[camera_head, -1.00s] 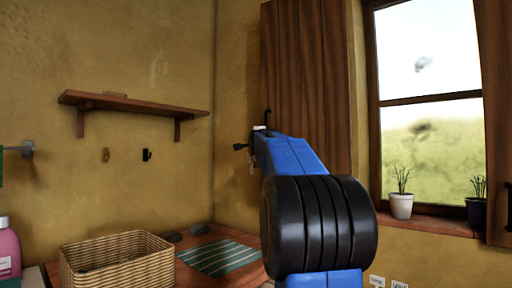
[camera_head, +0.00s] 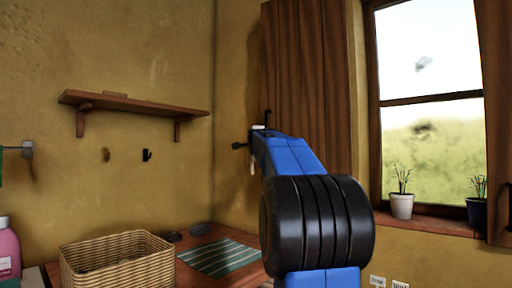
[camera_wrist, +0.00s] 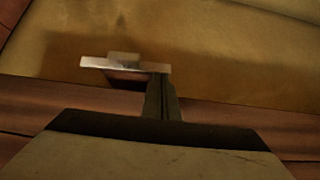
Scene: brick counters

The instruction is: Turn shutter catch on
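The brown wooden shutter (camera_head: 310,85) stands beside the window. My blue and black arm covers part of it in the head view. A flat pale metal piece, which looks like the shutter catch (camera_wrist: 125,66), lies crosswise in the wrist view against the ochre wall. My gripper (camera_wrist: 162,85) shows there as a narrow dark upright part, meeting or overlapping the catch's right end. I cannot tell whether they touch. In the head view, my arm's end is at the shutter's left edge, among small dark and pale parts too small to tell apart. The finger gap is not clear.
A wooden shelf (camera_head: 135,104) and small hooks are on the left wall. A wicker basket (camera_head: 118,262) and striped cloth (camera_head: 219,258) lie on the counter below. Potted plants stand on the window sill (camera_head: 430,222). The wall between shelf and shutter is bare.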

